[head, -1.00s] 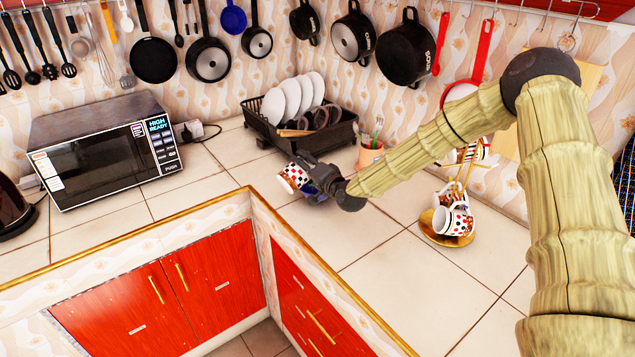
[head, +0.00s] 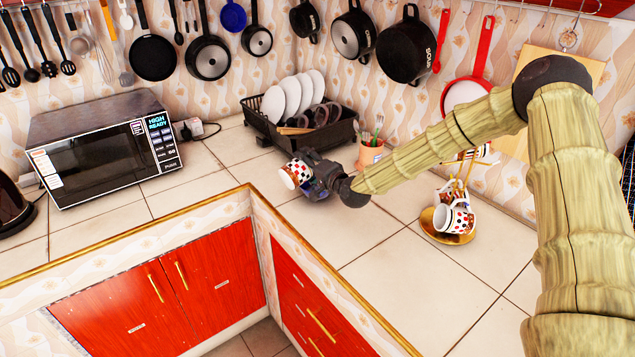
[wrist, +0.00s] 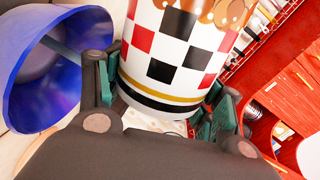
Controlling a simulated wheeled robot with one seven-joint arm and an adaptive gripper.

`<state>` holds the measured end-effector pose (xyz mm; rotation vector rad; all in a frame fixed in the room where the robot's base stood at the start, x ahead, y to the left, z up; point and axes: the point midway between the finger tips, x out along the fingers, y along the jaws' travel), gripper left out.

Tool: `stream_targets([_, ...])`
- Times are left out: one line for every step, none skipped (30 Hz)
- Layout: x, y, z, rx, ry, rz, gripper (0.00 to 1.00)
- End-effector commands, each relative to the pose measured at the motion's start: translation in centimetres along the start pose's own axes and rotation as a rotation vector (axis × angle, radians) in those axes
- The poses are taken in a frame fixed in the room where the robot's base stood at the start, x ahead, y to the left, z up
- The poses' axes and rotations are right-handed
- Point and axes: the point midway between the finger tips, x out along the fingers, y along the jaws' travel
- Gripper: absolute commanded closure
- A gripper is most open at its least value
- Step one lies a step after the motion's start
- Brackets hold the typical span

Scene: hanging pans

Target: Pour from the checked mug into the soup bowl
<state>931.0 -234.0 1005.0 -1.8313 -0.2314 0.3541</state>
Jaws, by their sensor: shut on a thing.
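The checked mug (head: 295,174), white with red and black squares, is held above the counter in front of the dish rack. It looks tilted in the head view. In the wrist view the checked mug (wrist: 165,62) fills the middle, with a gold and a black band near its end. My gripper (wrist: 165,105) is shut around it, one finger on each side. In the head view my gripper (head: 311,177) is small and dark. A blue bowl (wrist: 68,95) is at the left of the wrist view, beside the mug; my gripper mostly hides it in the head view. No pouring liquid is visible.
A black dish rack (head: 335,135) with white plates stands behind my gripper. An orange utensil cup (head: 370,152) is to its right. A mug stand (head: 440,222) with more mugs is further right. A microwave (head: 105,150) stands left. The counter front is clear.

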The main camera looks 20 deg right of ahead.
Motion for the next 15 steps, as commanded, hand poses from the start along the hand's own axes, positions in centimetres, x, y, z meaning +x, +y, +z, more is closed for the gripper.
stream_targets([0.03,0.14,-0.13,0.006,0.001,-0.002,0.85])
stream_targets([0.03,0.19,-0.17,0.009,0.001,-0.002,0.85])
stream_targets([0.03,0.26,-0.25,0.014,0.000,-0.002,0.85])
stream_targets([0.04,0.31,-0.30,0.018,0.000,-0.001,0.85])
stream_targets([0.04,0.37,-0.34,0.022,0.000,-0.001,0.85])
stream_targets([0.05,0.43,-0.39,0.027,-0.001,-0.001,0.85])
stream_targets([0.06,0.47,-0.42,0.031,-0.002,-0.001,0.85])
stream_targets([0.07,0.51,-0.46,0.034,-0.002,-0.001,0.85])
stream_targets([0.08,0.55,-0.50,0.039,-0.003,-0.001,0.85])
stream_targets([0.10,0.58,-0.52,0.042,-0.004,-0.001,0.85])
stream_targets([0.11,0.62,-0.56,0.045,-0.004,-0.001,0.85])
stream_targets([0.12,0.66,-0.59,0.050,-0.005,-0.001,0.85])
stream_targets([0.13,0.70,-0.63,0.054,-0.005,-0.002,0.85])
stream_targets([0.14,0.73,-0.67,0.058,-0.006,-0.002,0.85])
stream_targets([0.15,0.80,-0.72,0.063,-0.006,-0.002,0.85])
